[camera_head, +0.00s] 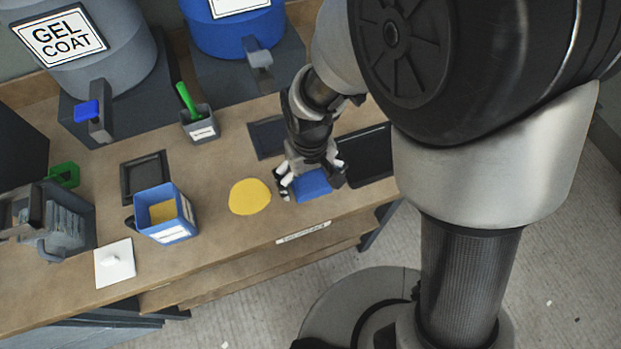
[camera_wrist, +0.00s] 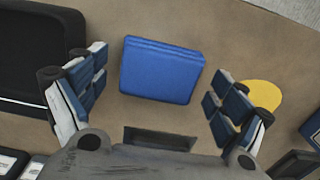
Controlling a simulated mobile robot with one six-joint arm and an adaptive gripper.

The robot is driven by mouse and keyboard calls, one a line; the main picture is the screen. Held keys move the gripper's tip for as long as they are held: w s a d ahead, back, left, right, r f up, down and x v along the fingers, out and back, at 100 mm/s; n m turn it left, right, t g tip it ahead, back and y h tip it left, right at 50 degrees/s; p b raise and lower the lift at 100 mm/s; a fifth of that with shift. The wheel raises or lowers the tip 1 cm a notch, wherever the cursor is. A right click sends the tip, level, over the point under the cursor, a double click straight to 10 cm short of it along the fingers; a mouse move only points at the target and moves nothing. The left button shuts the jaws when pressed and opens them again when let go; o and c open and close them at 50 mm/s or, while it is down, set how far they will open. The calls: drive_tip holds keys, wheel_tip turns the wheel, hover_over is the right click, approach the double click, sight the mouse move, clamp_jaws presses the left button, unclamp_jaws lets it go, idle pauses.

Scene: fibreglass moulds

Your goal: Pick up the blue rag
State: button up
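The blue rag (camera_head: 313,184) lies folded on the brown workbench, right of a yellow round patch. In the wrist view the blue rag (camera_wrist: 161,70) is a flat folded rectangle, slightly tilted, ahead of and between the finger lines. My gripper (camera_head: 311,180) is over the rag, pointing down. In the wrist view my gripper (camera_wrist: 155,85) is open, its fingers wide apart on both sides of the rag, with a visible gap on each side. Nothing is held. In the head view the gripper and arm hide part of the rag's far edge.
A yellow round patch (camera_head: 250,197) lies left of the rag. A black tray (camera_head: 366,155) is close on the right, another dark tray (camera_head: 268,138) behind.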

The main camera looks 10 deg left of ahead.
sight(310, 182)
drive_tip(key=c, duration=0.9)
drive_tip(key=shift+r, duration=0.1)
wheel_tip(310, 182, up, 20)
drive_tip(key=p, duration=0.7)
